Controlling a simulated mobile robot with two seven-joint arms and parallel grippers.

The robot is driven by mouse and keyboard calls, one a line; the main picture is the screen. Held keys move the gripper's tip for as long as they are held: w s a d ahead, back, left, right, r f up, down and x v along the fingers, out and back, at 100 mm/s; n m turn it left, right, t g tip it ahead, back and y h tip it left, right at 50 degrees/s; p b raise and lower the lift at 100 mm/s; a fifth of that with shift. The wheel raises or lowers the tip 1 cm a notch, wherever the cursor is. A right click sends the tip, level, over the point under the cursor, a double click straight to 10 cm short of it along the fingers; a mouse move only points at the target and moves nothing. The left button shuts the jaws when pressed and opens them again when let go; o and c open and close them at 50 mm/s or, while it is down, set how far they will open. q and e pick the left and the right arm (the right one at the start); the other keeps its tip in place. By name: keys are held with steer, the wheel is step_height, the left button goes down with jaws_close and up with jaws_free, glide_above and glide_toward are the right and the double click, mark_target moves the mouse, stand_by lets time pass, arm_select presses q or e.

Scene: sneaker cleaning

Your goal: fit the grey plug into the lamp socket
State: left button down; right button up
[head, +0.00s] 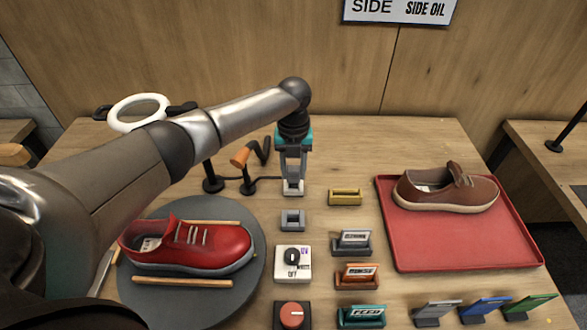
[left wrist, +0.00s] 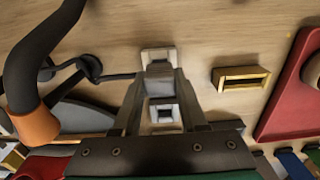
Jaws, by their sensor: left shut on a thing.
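My left gripper (head: 292,175) points down near the middle of the table, shut on the grey plug (left wrist: 160,76). In the left wrist view the plug shows between the fingers. The pale lamp socket (head: 293,190) sits on the table directly under the fingertips, with a dark cable running left to the lamp. It also shows in the left wrist view (left wrist: 157,54), just behind the plug. The plug is at or just above the socket; I cannot tell whether it touches or is inside. My right gripper is in neither view.
An open grey holder (head: 292,220) stands just in front of the socket, a yellow holder (head: 345,197) to the right. The orange-headed lamp (head: 241,157) stands close on the left. A red shoe (head: 190,246) on a round mat and a red tray (head: 450,245) flank the middle.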

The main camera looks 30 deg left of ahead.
mark_target(294, 168)
arm_select(q)
steer(key=shift+f+b, duration=0.75)
steer(key=shift+f, duration=0.35)
steer(key=shift+c, duration=1.8)
jaws_free()
steer(key=shift+r, duration=0.1)
step_height(294, 168, up, 15)
steer(key=p, duration=0.2)
